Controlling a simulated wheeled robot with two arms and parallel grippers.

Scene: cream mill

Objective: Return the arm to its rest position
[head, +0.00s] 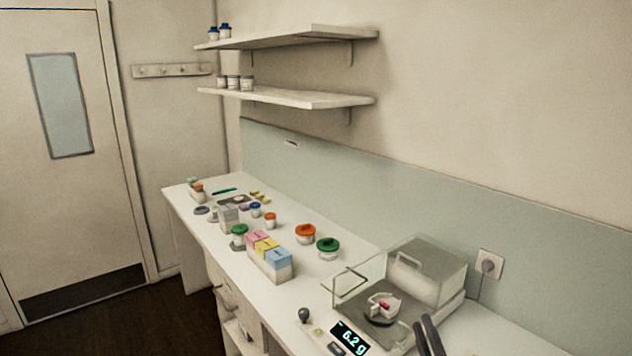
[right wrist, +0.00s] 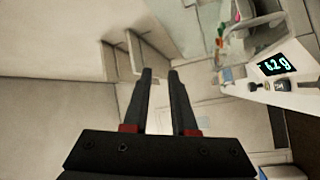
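My right gripper (head: 428,338) shows at the bottom edge of the head view, in front of the balance's right side. In the right wrist view its two dark fingers (right wrist: 161,84) stand apart with nothing between them. The balance (head: 440,312) has a clear draft shield and a display (head: 350,338) reading 6.2 g. A small white dish (head: 384,304) with something pink sits on its pan. The balance display (right wrist: 276,65) also shows at the right of the right wrist view. My left gripper is in neither view.
The white bench (head: 305,279) runs along the wall. A box with pink, yellow and blue tops (head: 270,262), an orange-lidded jar (head: 305,233) and a green-lidded jar (head: 327,248) stand on it. Two shelves (head: 300,98) hang above. The dark floor (head: 150,325) at left is clear.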

